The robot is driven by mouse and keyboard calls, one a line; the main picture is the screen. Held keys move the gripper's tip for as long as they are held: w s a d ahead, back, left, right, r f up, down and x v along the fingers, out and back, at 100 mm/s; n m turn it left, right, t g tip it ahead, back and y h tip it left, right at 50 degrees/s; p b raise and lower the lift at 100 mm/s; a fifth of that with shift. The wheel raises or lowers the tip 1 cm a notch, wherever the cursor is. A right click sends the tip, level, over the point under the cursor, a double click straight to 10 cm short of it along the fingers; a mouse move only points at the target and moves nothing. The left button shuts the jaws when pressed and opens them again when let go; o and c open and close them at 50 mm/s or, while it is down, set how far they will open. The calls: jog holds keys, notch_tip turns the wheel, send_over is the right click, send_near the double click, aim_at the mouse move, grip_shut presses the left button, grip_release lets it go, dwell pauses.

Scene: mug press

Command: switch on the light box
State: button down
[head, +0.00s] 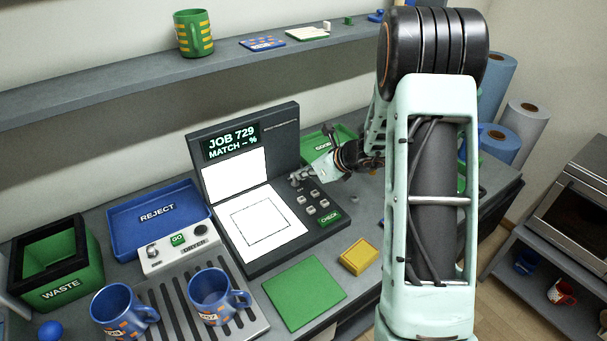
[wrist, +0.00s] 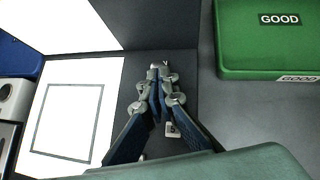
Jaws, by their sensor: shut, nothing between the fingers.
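The light box (head: 242,260) is a dark grey unit with a raised back and a display (head: 231,141) reading "JOB 729 MATCH -- %". Its white panels (head: 263,222) look bright, and the lower one carries a square outline; this panel also shows in the wrist view (wrist: 66,120). A keypad of several small grey buttons (head: 309,210) and a green CHECK button (head: 330,218) lies on its right side. My gripper (head: 296,179) is shut and empty, low over the upper end of that button strip. In the wrist view its fingertips (wrist: 159,66) hide what lies under them; contact cannot be told.
A green GOOD tray (wrist: 265,45) stands right of the light box. Left are a blue REJECT tray (head: 118,217), a GO control box (head: 155,262) and a green WASTE bin (head: 90,272). Two blue mugs (head: 208,287) stand on a slatted rack in front. A yellow block (head: 359,257) lies near a green mat (head: 304,293).

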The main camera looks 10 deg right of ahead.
jog(key=shift+r+p, duration=0.45)
jog(key=shift+r, duration=0.35)
jog(key=shift+r, duration=0.2)
jog(key=s+d+r+p, duration=0.3)
jog(key=r+p, duration=0.3)
jog(key=r, duration=0.2)
jog(key=shift+s+d+r+p, duration=0.2)
jog(key=shift+p, duration=0.2)
